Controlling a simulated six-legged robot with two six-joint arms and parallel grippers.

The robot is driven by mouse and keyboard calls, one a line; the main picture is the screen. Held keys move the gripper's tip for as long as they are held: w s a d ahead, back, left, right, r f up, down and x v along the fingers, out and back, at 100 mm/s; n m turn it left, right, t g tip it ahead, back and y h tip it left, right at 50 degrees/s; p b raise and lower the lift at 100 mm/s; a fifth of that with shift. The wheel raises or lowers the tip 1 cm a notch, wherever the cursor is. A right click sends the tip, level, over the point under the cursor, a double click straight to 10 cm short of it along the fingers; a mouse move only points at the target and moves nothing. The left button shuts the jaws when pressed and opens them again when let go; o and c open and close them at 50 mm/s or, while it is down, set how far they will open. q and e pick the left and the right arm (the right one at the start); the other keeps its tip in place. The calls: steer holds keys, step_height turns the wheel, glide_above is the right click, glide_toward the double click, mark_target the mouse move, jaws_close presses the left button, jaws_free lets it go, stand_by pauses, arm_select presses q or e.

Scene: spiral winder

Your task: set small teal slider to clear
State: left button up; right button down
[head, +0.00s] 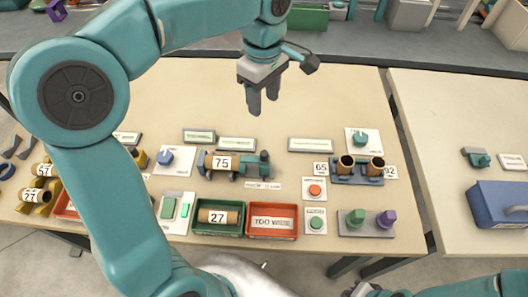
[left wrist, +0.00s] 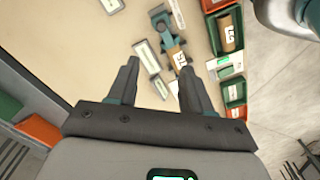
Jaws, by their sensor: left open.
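A white plate (head: 176,228) near the front edge carries a green block (head: 167,207) and a narrow bright-green strip (head: 184,210). I cannot tell whether either is the small teal slider, and no "clear" mark is legible. A small teal piece on a grey base (head: 478,158) is on the right table, beside an unreadable label. My left gripper (head: 262,110) is open and empty, high over the back middle of the table, apart from everything. Its spread fingers show in the left wrist view (left wrist: 160,78). My right gripper (head: 368,289) is partly cut off at the bottom edge; its jaws are unclear.
A teal winder (head: 250,165) holds a roll marked 75. Green (head: 218,231) and orange (head: 272,236) trays sit in front. Red (head: 315,190) and green (head: 316,224) buttons, a teal dial (head: 360,138) and two knobs stand right. The table's back is clear.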

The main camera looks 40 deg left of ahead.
mark_target(264, 153)
arm_select(q)
steer(key=f+b, duration=0.1)
steer(key=f, duration=0.8)
steer(key=f+b, duration=0.1)
steer(key=f, duration=0.8)
steer(key=shift+s+d, duration=0.2)
steer(key=shift+f, duration=0.55)
arm_select(e)
step_height(264, 153, down, 3)
steer(key=shift+s+d+f, duration=0.1)
steer(key=shift+d+f, duration=0.05)
arm_select(q)
steer(key=shift+c, duration=0.3)
